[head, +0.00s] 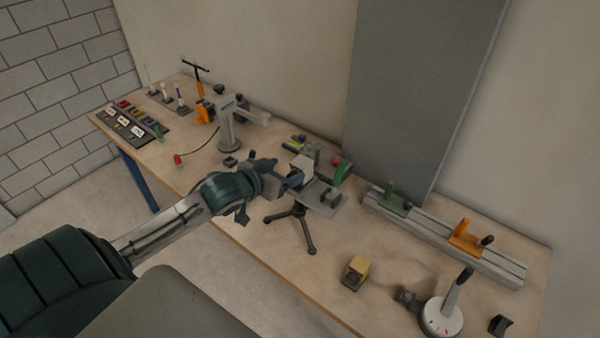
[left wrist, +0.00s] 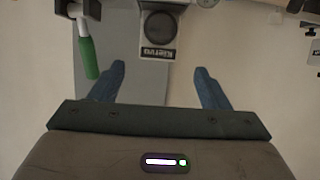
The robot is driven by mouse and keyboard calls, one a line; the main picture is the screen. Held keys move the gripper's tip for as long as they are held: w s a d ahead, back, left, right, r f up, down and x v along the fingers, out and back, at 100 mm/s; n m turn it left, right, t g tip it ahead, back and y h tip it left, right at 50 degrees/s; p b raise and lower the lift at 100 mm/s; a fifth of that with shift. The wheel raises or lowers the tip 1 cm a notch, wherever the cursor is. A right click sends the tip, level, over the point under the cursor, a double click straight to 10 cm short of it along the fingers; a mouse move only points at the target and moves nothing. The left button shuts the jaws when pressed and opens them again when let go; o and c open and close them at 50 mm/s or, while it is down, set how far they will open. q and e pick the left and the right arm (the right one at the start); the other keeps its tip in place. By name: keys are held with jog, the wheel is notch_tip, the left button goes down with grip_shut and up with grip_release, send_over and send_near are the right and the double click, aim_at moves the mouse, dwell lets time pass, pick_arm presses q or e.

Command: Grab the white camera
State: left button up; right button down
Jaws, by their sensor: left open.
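The white camera (head: 302,166) sits on a grey platform on top of a dark tripod (head: 299,222) on the workbench. In the left wrist view the white camera (left wrist: 170,48) shows at the top centre, with its round dark lens and a name label facing me. My left gripper (head: 292,181) is close beside it at about platform height. In the left wrist view my open left gripper (left wrist: 159,70) has its blue fingers spread wide, with the camera just beyond and between them, apparently not gripped. My right gripper is not in view.
A green handle (left wrist: 87,58) stands close beside the left finger. The wooden bench (head: 290,272) also holds a rail (head: 430,232) with green and orange holders, a yellow block (head: 356,269), a white round dial (head: 441,316) and a grey stand (head: 228,130). A grey panel rises behind.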

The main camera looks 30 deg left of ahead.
aim_at(299, 164)
pick_arm(q)
jog(key=shift+x, duration=0.95)
jog(key=shift+w+d+p, duration=0.1)
jog(key=shift+w+p, duration=0.25)
jog(key=shift+w, duration=0.05)
jog(key=p+x, duration=0.2)
jog(key=x, duration=0.1)
jog(key=shift+w+d, duration=0.15)
jog(key=shift+w, duration=0.25)
jog(key=shift+w+f, duration=0.3)
jog(key=shift+w, duration=0.05)
jog(key=shift+s, duration=0.1)
jog(key=c, duration=1.4)
